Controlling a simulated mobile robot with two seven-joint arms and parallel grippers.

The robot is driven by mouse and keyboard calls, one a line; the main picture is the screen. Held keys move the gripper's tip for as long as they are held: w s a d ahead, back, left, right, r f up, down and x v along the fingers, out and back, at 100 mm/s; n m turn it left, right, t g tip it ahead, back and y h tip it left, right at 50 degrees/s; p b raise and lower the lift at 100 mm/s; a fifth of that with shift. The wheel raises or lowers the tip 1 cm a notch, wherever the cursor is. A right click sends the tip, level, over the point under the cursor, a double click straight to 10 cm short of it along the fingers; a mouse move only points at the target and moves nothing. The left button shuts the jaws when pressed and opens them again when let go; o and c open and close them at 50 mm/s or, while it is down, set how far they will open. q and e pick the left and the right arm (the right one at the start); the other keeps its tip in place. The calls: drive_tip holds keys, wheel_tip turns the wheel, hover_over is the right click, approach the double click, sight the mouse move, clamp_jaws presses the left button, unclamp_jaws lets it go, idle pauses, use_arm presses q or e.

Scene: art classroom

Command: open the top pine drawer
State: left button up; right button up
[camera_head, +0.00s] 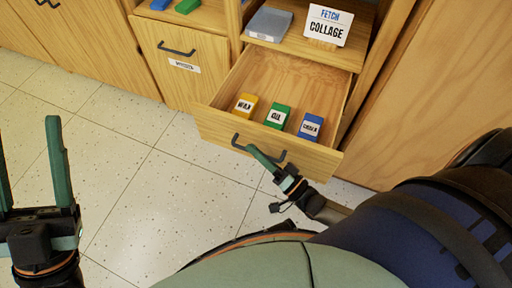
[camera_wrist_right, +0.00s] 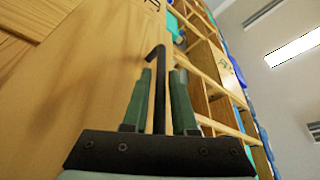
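The pine drawer (camera_head: 215,122) is pulled well out of its cabinet in the head view, below a shelf. Its dark bar handle (camera_head: 283,156) is on the front face. My right gripper (camera_head: 252,151) is at this handle. In the right wrist view its green fingers (camera_wrist_right: 160,85) are close together, one on each side of the dark handle bar (camera_wrist_right: 159,62). Small gaps beside the bar are hard to judge. My left gripper (camera_head: 30,165) is open and empty over the floor at the left, away from the drawer.
Yellow (camera_head: 245,105), green (camera_head: 278,116) and blue (camera_head: 310,126) labelled boxes stand in the drawer. A collage sign (camera_head: 327,25) and a grey box (camera_head: 269,24) are on the shelf above. A closed drawer (camera_head: 180,80) is at left. The tiled floor (camera_head: 150,190) in front is clear.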

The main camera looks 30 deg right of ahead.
drive_tip(key=shift+o, duration=1.3)
drive_tip(key=shift+r, duration=0.15)
